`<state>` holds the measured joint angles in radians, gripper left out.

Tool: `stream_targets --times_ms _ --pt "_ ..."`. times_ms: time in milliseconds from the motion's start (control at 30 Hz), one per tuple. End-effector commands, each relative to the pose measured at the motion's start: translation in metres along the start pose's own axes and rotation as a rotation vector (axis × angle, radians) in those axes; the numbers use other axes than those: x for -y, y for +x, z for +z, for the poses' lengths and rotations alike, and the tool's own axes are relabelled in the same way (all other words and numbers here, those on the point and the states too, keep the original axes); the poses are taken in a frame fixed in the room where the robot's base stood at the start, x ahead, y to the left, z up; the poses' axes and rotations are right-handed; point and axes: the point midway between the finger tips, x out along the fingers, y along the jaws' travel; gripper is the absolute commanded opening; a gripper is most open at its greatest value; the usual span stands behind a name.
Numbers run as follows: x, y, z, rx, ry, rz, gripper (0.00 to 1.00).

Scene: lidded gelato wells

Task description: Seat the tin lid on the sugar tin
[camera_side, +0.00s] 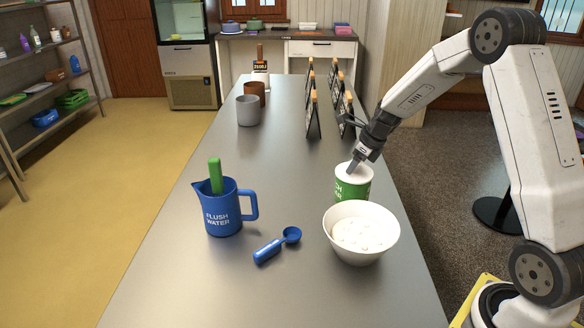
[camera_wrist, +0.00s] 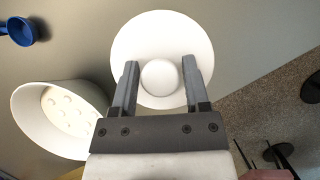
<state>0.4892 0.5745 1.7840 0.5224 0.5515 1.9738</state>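The sugar tin (camera_side: 352,190) is green with white lettering, partly readable, and stands upright on the counter behind the white bowl. The round white tin lid (camera_side: 362,174) covers its top in the side view; whether its rim is fully down is too small to tell. In the wrist view the lid (camera_wrist: 160,30) appears as a white disc with a round knob (camera_wrist: 160,76), and it hides the tin below. My gripper (camera_side: 354,167) points down at the lid. Its two fingers (camera_wrist: 160,72) stand on either side of the knob, with what looks like a narrow gap at each side.
A white bowl (camera_side: 346,218) with pale round pieces stands close in front of the tin. A blue scoop (camera_side: 277,245) and a blue jug (camera_side: 222,212) are to the left. Small upright signs (camera_side: 312,117) stand behind, with cups (camera_side: 248,112) further left. The counter's middle is clear.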

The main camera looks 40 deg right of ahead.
Motion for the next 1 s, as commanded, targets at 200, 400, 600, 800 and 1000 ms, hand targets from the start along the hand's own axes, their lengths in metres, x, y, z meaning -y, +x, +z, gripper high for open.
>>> stream_targets --times_ms 200,400,600,800,1000 --pt "0.0000 0.0000 0.0000 0.000 0.000 0.000 0.59" --pt "0.0000 -0.0001 0.0000 0.000 0.000 0.000 0.71" --pt "0.0000 -0.0001 0.0000 0.000 0.000 0.000 1.00" --pt "0.0001 -0.0010 0.0000 0.000 0.000 0.000 1.00" --pt "0.0004 -0.0089 0.0004 0.001 0.001 -0.001 1.00"
